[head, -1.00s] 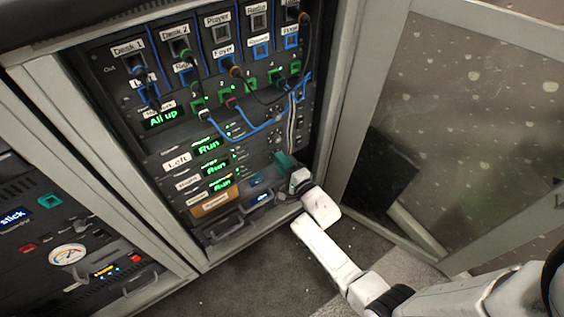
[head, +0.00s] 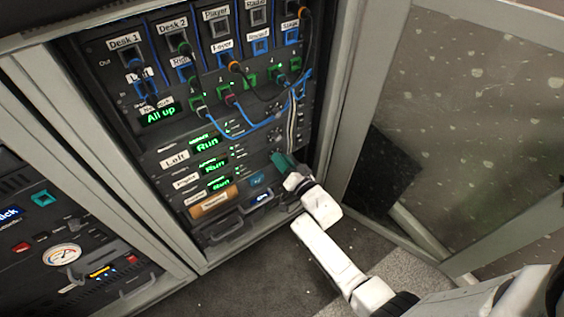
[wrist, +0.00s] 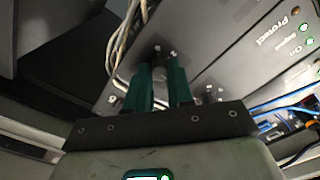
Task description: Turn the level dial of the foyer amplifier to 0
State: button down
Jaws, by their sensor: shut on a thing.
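The rack in the head view holds three stacked amplifiers with green displays, labelled Left (head: 174,161), Right (head: 185,182) and a lowest one (head: 220,185) whose label is too small to read surely. My gripper (head: 279,160) is at the right end of these amplifier fronts, with its teal fingers against the panel. In the wrist view the two teal fingers (wrist: 159,88) are shut on a small dark knob (wrist: 158,68) standing out from the panel. Its pointer and scale are hidden, and I cannot tell which amplifier it belongs to.
Blue patch cables (head: 250,127) hang above the amplifiers, and pale cables (head: 292,128) run down near my gripper. A brown panel (head: 212,203) and drawer handles lie below. The open glass door (head: 470,130) stands to the right. Another rack (head: 62,254) is at left.

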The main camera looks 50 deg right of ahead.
jog(key=n+b, duration=1)
jog(key=n, duration=1.6)
jog(key=shift+f+b, duration=0.15)
jog(key=shift+b, duration=0.2)
jog(key=shift+n, duration=0.3)
jog(key=c, duration=1)
grip_release()
jog(key=shift+s, duration=0.1)
jog(key=p+v, duration=0.1)
jog(key=v, duration=0.9)
jog(key=shift+s+a, duration=0.15)
jog(key=shift+s, duration=0.15)
